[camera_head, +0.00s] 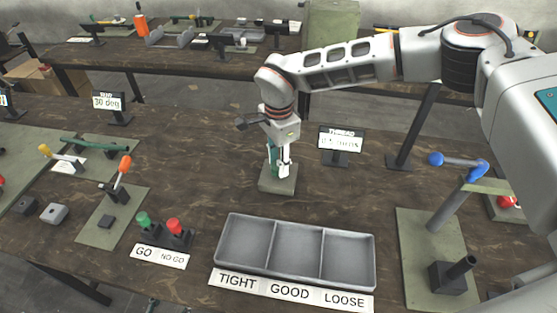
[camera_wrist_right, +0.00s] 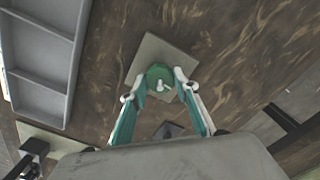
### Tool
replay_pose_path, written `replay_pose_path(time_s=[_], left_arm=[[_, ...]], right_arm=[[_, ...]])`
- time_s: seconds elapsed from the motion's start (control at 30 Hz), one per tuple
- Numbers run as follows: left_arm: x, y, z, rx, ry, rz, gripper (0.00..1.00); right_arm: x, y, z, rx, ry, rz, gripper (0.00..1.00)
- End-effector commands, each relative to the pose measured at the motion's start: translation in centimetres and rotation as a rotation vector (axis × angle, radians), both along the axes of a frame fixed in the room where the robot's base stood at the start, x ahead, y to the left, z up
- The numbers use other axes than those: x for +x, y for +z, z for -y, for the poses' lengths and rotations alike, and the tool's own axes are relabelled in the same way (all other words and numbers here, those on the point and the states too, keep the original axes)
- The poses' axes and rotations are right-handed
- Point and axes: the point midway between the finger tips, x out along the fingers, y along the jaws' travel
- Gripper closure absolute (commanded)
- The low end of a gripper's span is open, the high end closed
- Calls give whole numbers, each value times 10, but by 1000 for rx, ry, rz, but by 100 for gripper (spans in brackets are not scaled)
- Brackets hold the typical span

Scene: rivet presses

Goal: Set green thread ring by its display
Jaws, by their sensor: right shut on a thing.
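The green thread ring (camera_wrist_right: 160,77) shows in the right wrist view, between the fingertips over a square grey-green base plate (camera_wrist_right: 150,50). In the head view that base plate (camera_head: 278,183) lies on the table just left of the thread display (camera_head: 341,142), a black stand with a white "THREAD" panel. My right gripper (camera_head: 279,172) points down over the plate; it also shows in the wrist view (camera_wrist_right: 161,82), shut on the ring. A light pin tip shows at the ring's middle. In the head view the fingers mostly hide the ring. My left gripper is not in view.
A grey three-part tray (camera_head: 298,250) labelled TIGHT, GOOD and LOOSE stands in front of the plate. Green and red gauge knobs (camera_head: 160,228) are at its left. A press with a blue-ended lever (camera_head: 458,163) stands at the right, and another with an orange handle (camera_head: 122,170) at the left.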

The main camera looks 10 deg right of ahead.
Motion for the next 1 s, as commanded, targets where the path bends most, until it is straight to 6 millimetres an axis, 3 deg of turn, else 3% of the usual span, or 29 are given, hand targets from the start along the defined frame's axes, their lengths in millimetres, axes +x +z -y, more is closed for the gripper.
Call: replay_pose_path(time_s=[0.73,0.77,0.8,1.0], left_arm=[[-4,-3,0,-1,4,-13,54],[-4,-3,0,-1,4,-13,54],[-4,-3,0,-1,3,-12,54],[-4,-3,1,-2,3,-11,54]], right_arm=[[0,0,0,0,83,0,91],[0,0,0,0,83,0,62],[0,0,0,0,83,0,53],[0,0,0,0,83,0,53]])
